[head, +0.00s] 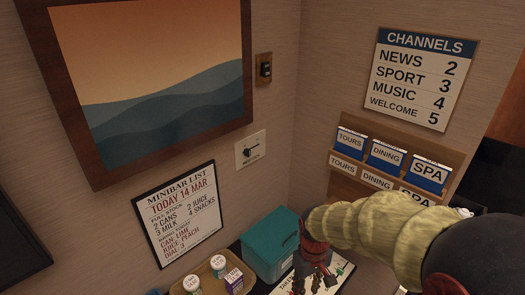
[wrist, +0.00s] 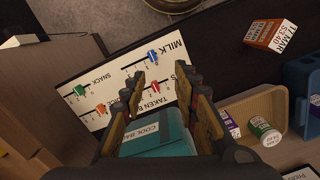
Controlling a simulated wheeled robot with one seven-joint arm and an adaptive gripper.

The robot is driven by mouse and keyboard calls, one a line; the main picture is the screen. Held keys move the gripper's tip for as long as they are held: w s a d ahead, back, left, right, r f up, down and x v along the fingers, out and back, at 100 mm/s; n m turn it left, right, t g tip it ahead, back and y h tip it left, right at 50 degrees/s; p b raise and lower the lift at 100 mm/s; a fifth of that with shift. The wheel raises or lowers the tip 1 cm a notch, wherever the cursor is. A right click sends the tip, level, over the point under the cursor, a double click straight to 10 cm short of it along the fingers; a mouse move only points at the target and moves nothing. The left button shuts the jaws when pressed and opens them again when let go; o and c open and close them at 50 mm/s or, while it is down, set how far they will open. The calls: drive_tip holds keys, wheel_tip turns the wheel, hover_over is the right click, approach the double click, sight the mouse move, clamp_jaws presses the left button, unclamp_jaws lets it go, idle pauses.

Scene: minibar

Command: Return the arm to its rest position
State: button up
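My gripper (head: 313,268) hangs low over the counter in the head view, just right of the teal cool bag box (head: 270,243). My padded yellowish arm (head: 385,225) reaches in from the right edge. In the wrist view the two fingers of my gripper (wrist: 160,75) stand apart, with nothing seen clasped at the tips. The cool bag box (wrist: 155,138) shows between the finger bases there; whether it touches them cannot be told. Beyond the tips lies a white board with coloured sliders (wrist: 112,88).
A tan tray (head: 177,289) with small tubs and a purple carton (head: 234,281) stands left of the box. An orange-white carton (wrist: 270,35) and a blue bin (wrist: 302,85) show in the wrist view. A leaflet rack (head: 398,160) is on the wall behind my arm.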

drive_tip(key=s+d+r+m+t, duration=0.2)
drive_tip(key=s+r, duration=0.4)
drive_tip(key=r, duration=0.4)
drive_tip(key=s+d+r+m+t, duration=0.2)
drive_tip(key=s+d+r+t, duration=0.2)
drive_tip(key=s+r, duration=0.3)
wheel_tip(320, 180, up, 4)
drive_tip(key=shift+r+m, duration=0.15)
drive_tip(key=shift+m, duration=0.25)
idle(1.7)
